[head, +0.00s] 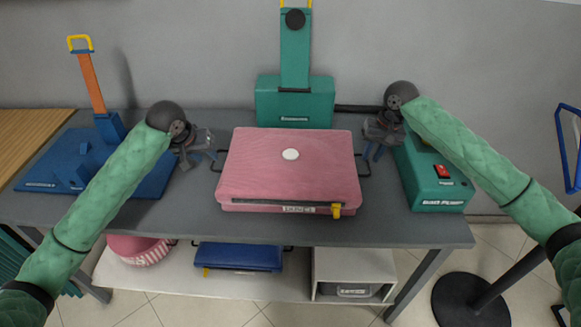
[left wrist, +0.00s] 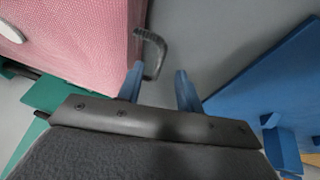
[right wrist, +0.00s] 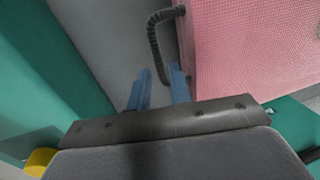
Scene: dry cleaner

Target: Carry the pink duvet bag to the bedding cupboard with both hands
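The pink duvet bag (head: 290,170) lies flat on the grey table, with a dark handle on each side. My left gripper (head: 202,157) is at its left side, fingers apart and empty. In the left wrist view the dark left handle (left wrist: 155,48) lies just beyond the fingertips, close to one finger. My right gripper (head: 374,150) is at the right side, fingers apart. In the right wrist view the right handle (right wrist: 155,42) reaches down to the fingertips; I cannot tell if it touches them. The bedding cupboard cannot be identified in view.
A green machine (head: 295,100) stands behind the bag. A green box labelled bag pump (head: 430,180) is at right, close to my right gripper. A blue press (head: 75,165) is at left. A shelf below holds a blue case (head: 238,257). A black post base (head: 470,300) stands on the floor.

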